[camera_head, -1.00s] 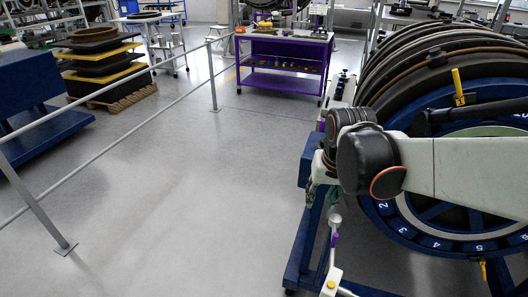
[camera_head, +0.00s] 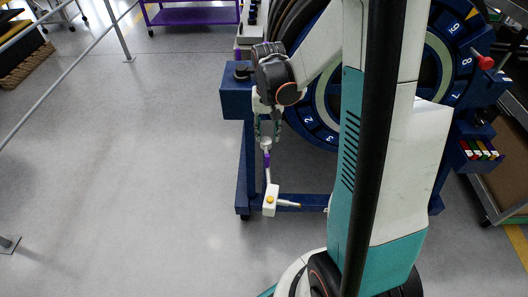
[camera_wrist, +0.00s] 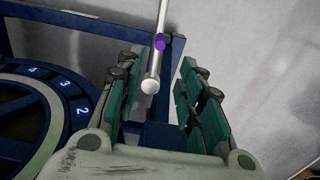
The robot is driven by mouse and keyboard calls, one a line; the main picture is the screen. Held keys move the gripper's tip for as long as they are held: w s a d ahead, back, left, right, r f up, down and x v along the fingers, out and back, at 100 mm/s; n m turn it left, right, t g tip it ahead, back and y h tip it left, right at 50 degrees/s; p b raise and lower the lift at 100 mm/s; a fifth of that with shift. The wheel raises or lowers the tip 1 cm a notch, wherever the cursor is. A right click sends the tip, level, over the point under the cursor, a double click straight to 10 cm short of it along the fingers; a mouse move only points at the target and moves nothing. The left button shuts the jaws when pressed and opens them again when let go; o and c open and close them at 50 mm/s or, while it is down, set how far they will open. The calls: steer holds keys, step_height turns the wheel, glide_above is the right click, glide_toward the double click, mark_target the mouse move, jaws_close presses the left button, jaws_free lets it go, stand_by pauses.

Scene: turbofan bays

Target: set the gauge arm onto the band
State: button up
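The gauge arm (camera_head: 270,200) is a thin white rod with a ball end, a purple collar and a white box with a yellow button. It stands out beside the blue engine stand. In the wrist view its rod and ball (camera_wrist: 150,86) show between my fingers, with gaps on both sides. My gripper (camera_head: 267,136) hangs fingers down just over the ball end; it also shows in the wrist view (camera_wrist: 161,57), open with nothing clamped. Depth between fingers and ball is unclear. A numbered blue ring (camera_head: 312,125) with a pale inner band is partly hidden behind my arm.
The blue stand frame (camera_head: 245,170) lies close beside the gauge arm. A red-knobbed lever (camera_head: 483,62) and a small tray of coloured items (camera_head: 478,150) are on the right. A purple cart (camera_head: 195,16) and railing stand at the back left. Open floor lies left.

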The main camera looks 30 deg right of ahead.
mark_target(267, 154)
step_height(267, 154, down, 13)
steer(key=b, duration=0.4)
steer(key=shift+b, duration=0.3)
jaws_close()
